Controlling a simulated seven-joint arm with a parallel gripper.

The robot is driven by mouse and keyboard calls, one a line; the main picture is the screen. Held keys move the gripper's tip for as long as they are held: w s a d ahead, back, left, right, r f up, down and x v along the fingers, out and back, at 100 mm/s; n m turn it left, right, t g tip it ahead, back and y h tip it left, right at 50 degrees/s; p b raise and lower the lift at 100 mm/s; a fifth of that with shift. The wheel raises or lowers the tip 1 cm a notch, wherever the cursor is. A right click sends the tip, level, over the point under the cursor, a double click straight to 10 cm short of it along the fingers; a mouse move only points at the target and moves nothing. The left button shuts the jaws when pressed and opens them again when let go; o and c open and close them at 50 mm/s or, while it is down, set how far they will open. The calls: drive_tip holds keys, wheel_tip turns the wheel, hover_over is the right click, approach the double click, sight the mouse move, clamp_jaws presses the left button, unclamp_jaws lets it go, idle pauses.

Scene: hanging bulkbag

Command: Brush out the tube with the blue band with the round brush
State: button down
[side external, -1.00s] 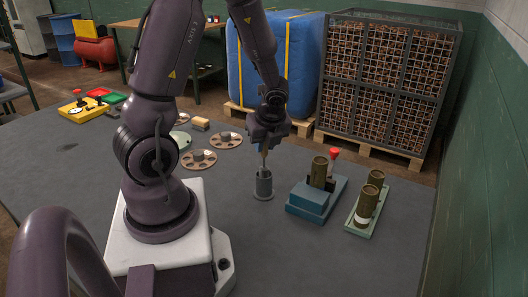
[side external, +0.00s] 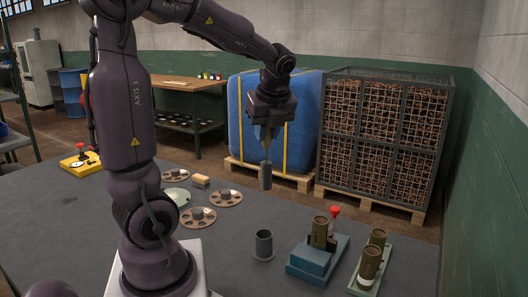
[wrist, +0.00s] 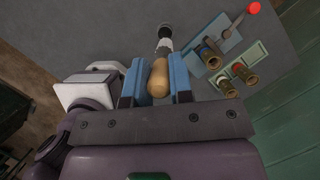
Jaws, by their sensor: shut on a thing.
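My gripper (side external: 267,128) is shut on the round brush, raised well above the table. The brush has a wooden handle (wrist: 159,78) and a dark cylindrical head (side external: 265,176) that points down. A grey holder cup (side external: 263,245) stands on the table below it, apart from the brush. An olive tube (side external: 320,232) stands upright in a blue fixture (side external: 306,262). A bluish patch shows by that tube's mouth in the wrist view (wrist: 208,42); I cannot tell for sure that it is the band. Two more tubes (side external: 377,240) (side external: 369,265) stand on a pale green tray (side external: 358,287); the front one has a white band.
A red knob (side external: 335,210) rises behind the fixture's tube. A blue bulk bag and a wire cage stand beyond the table.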

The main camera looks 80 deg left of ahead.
drive_tip(key=w+d+m+t, duration=0.2)
drive_tip(key=w+d+m, duration=0.4)
drive_tip(key=w, duration=0.6)
wheel_tip(320, 180, down, 10)
drive_tip(key=shift+d+r, duration=0.15)
drive_tip(key=shift+r, duration=0.1)
drive_tip(key=shift+w, duration=0.1)
wheel_tip(320, 180, down, 7)
drive_tip(key=shift+f, duration=0.15)
idle(0.9)
drive_tip(key=shift+r, duration=2.25)
